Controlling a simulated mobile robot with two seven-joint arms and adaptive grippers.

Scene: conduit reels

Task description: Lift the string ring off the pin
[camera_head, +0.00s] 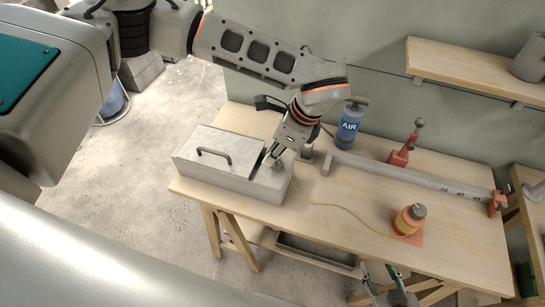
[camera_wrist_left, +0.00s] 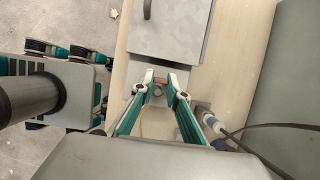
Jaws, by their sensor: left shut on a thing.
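My left gripper (camera_head: 276,152) points down at the right end of the grey box. In the left wrist view its fingers (camera_wrist_left: 158,88) are closed in on a small piece, probably the string ring, with a small round grey part between the tips. The fingers hide most of it, and I cannot tell whether the ring is around the pin or clear of it. The yellow string (camera_head: 340,208) runs from there across the bench to the orange and yellow reel (camera_head: 408,220). My right gripper (camera_head: 381,271) is open and empty at the bench's front edge.
The grey box (camera_head: 225,174) with a handled lid stands on the bench's left end. A wooden shelf (camera_head: 470,70) is above. The bench's front middle is mostly clear.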

